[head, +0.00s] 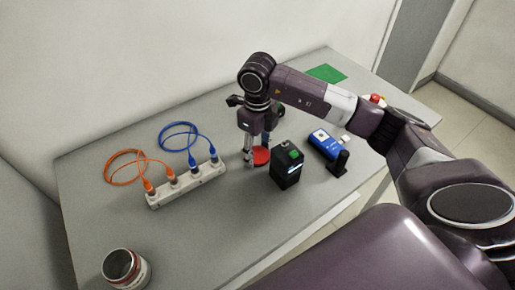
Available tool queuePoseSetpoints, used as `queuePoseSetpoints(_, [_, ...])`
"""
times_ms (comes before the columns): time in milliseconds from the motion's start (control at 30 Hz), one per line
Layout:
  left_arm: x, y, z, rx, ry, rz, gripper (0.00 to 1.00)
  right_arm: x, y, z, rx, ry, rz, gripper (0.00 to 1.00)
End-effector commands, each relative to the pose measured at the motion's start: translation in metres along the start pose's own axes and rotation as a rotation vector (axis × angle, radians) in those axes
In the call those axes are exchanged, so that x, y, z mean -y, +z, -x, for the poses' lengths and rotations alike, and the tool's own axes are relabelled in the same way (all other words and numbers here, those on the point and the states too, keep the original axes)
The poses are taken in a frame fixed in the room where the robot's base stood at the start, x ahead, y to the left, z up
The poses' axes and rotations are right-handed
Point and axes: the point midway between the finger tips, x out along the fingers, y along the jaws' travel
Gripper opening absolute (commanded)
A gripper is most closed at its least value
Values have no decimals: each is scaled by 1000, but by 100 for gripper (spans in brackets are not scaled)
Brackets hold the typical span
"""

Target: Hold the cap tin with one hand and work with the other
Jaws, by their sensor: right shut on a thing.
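A low red round thing (262,156), which looks like the cap tin, is on the grey bench near the middle of the head view. My right gripper (256,154) reaches down over it from above. Its fingers are shut on the red tin, one at the near left side and one at the far right side. The fingers and the black box in front hide part of the tin. My left gripper is not in view.
The black box (287,168) with a green top stands close right of the tin. A blue device (323,143) lies further right. A white strip (187,185) with orange (125,152) and blue (178,128) cables is left. An open can (125,268) stands front left. A green mat (327,73) lies at the back.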

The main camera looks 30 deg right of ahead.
Motion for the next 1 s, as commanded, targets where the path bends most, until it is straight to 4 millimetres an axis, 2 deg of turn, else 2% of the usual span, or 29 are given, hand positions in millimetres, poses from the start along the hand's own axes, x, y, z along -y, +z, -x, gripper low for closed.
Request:
queuePoseSetpoints(300, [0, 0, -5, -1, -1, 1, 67, 0, 0, -5, 0, 0, 0, 20])
queuePoseSetpoints(333, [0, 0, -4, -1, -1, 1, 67, 0, 0, -4, 0, 0, 0, 50])
queuePoseSetpoints(500, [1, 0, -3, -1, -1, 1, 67, 0, 0, -3, 0, 0, 0, 67])
queuePoseSetpoints(800, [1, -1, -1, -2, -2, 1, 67, 0, 0, 0, 0, 1, 0, 67])
queuePoseSetpoints(867, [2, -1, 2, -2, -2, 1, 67, 0, 0, 3, 1, 1, 0, 67])
queuePoseSetpoints(1000, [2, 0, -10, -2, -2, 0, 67, 0, 2, 22, 6, -2, 2, 67])
